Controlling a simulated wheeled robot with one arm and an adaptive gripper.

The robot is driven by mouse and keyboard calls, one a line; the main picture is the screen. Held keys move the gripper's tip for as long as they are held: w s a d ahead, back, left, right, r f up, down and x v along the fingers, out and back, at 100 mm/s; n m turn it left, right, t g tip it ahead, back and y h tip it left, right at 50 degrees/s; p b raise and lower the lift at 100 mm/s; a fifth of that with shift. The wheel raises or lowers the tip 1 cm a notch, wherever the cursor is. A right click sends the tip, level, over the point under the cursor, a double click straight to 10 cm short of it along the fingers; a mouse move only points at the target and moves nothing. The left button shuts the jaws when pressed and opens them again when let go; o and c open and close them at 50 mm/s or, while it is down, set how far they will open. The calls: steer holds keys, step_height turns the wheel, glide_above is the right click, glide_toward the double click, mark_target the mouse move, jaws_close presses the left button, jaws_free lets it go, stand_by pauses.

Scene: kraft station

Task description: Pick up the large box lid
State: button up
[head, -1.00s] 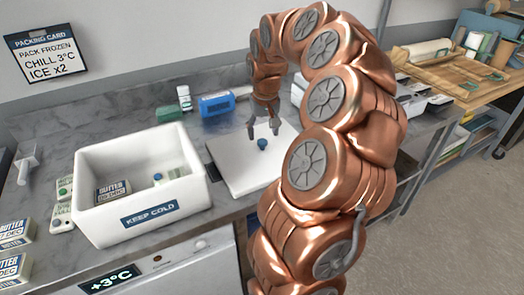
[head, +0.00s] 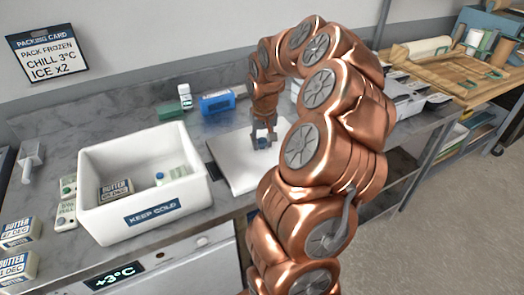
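The large box lid (head: 235,176) is a flat white slab with a small blue knob (head: 262,143) on top. It lies on the counter just right of the white foam box. My gripper (head: 263,145) points down over the lid, with its two fingers on either side of the knob. The fingers look still spread, and I see no clear contact with the knob.
A blue device (head: 217,103), a white bottle (head: 185,96) and a green block (head: 171,112) stand behind the box and lid. Butter packs (head: 17,233) and a scoop (head: 31,164) are at the left. My arm hides the counter right of the lid.

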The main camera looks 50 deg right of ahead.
jaws_close()
steer(key=shift+r, duration=0.1)
